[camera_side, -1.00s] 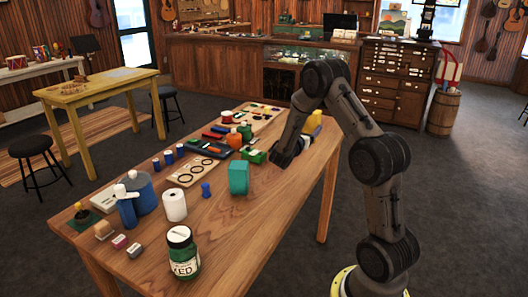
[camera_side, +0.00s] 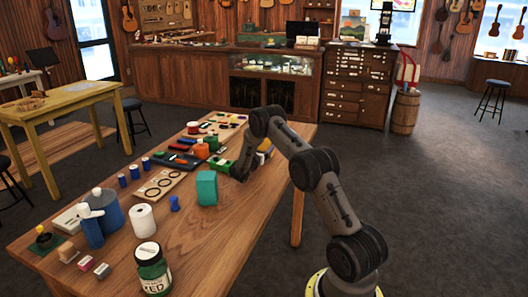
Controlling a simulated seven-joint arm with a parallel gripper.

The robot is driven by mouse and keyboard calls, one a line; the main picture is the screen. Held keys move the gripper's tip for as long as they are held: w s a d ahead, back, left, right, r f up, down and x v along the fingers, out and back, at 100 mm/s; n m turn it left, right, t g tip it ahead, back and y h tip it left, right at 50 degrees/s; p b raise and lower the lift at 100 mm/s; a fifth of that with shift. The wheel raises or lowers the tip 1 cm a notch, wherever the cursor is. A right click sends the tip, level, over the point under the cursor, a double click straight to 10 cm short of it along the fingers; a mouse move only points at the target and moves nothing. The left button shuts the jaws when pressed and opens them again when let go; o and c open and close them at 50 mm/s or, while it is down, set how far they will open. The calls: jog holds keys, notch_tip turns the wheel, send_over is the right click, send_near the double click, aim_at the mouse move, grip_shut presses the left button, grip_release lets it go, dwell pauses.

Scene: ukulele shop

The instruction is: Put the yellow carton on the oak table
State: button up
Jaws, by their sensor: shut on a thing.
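The yellow carton (camera_side: 264,146) shows only in part, just right of my forearm and above the far right part of the brown wooden table (camera_side: 240,222). My forearm hides the rest of it. My gripper (camera_side: 241,171) is low over that table, right of the green box (camera_side: 220,163) and the teal block (camera_side: 206,188). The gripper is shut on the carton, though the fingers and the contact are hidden. I cannot tell whether the carton touches the table. A lighter yellowish table (camera_side: 75,98) stands at the back left.
A black stool (camera_side: 130,112) stands behind.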

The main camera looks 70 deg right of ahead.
jog(key=shift+f, duration=1.05)
jog(key=shift+f, duration=0.2)
jog(key=o, duration=1.4)
jog(key=shift+r, duration=0.1)
